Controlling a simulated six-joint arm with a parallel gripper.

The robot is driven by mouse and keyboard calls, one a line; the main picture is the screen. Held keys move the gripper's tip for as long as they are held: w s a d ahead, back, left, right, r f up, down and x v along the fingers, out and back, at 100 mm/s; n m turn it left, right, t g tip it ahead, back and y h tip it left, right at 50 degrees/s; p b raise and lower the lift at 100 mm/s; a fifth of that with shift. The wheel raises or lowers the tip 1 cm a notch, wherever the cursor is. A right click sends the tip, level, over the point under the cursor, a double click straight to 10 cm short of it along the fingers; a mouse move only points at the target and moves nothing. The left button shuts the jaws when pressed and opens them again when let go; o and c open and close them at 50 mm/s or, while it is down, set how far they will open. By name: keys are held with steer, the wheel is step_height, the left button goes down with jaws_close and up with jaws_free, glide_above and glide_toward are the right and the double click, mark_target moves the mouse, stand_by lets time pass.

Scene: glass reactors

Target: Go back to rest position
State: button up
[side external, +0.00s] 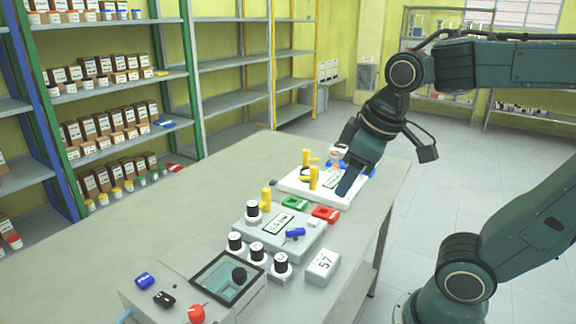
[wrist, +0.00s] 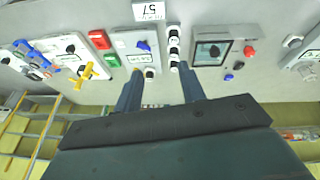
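My gripper (side external: 350,184) is over the far right part of the bench in the side external view, in front of a white device (side external: 300,186) with yellow handles. Its fingers point down. In the wrist view my gripper (wrist: 158,82) has its two blue-grey fingers apart, with nothing held between them. A grey device with a display (wrist: 138,48) and black-and-white knobs (wrist: 174,45) show beyond the fingertips. I cannot tell how high the fingertips are above the bench.
The grey bench (side external: 170,220) also carries a device with a dark screen (side external: 228,278), a white box marked 57 (side external: 323,266), and a green block (side external: 294,203) and red block (side external: 326,214). Shelves with bottles (side external: 110,130) stand at left. The air above the bench looks clear.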

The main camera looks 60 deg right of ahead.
steer(key=shift+m+t+y, duration=0.4)
steer(key=shift+m+t, duration=0.2)
steer(key=shift+m, duration=0.1)
steer(key=shift+s+a+f, duration=0.2)
steer(key=shift+s+a, duration=0.15)
steer(key=shift+s, duration=0.25)
steer(key=shift+s+a+f, duration=0.25)
steer(key=shift+s+a, duration=0.05)
steer(key=shift+s, duration=0.35)
steer(key=shift+s+a+f, duration=0.2)
steer(key=shift+s+a, duration=0.15)
steer(key=shift+s, duration=0.25)
